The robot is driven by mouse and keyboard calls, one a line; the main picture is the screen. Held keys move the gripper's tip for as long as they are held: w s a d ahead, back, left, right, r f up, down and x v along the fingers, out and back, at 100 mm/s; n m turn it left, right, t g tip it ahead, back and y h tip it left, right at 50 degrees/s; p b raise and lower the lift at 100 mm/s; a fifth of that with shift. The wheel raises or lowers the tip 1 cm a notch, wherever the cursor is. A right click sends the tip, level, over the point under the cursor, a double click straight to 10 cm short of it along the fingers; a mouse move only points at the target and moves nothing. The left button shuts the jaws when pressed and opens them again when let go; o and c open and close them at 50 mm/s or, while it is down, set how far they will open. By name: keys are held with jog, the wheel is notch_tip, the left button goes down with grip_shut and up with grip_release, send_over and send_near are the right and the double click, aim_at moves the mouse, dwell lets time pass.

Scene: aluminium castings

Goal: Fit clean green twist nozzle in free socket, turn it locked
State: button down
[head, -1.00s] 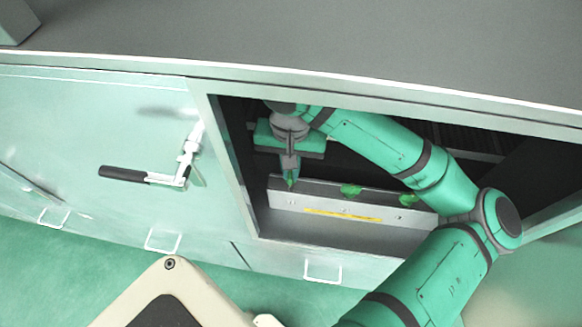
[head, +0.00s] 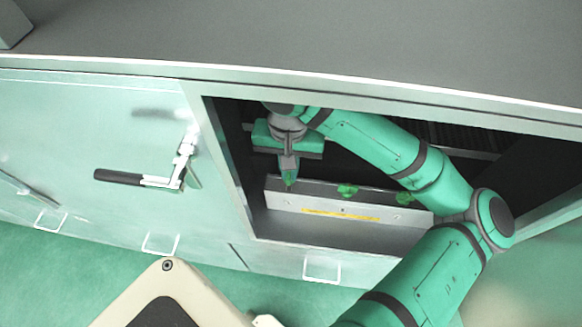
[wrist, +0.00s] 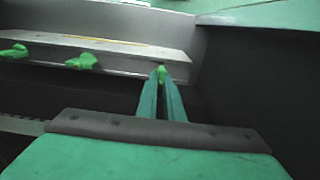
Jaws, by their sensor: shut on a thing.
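My gripper (head: 289,181) is inside the dark opening of the cabinet, pointing down, shut on a small green nozzle at the left end of a grey bar. In the wrist view the fingertips (wrist: 161,74) close on the green nozzle (wrist: 162,70), most of which they hide. The grey bar (head: 290,203) carries a yellow strip. Two other green nozzles sit on it: one near the middle (head: 347,190) and one further right (head: 404,197). The socket under the held nozzle is hidden. I cannot tell whether the nozzle is seated or just above the bar.
The opening's left frame edge (head: 232,170) stands close to my gripper. A closed panel with a black-handled lever (head: 135,178) lies to the left. A grey worktop (head: 330,45) runs above. My arm fills the right of the opening.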

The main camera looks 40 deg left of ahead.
aim_at(289, 178)
jog(key=shift+f, duration=1.05)
jog(key=shift+f, duration=0.1)
jog(key=shift+s+f, duration=0.1)
jog(key=shift+f, duration=0.15)
jog(key=shift+f, duration=0.1)
jog(key=c, duration=1.8)
grip_release()
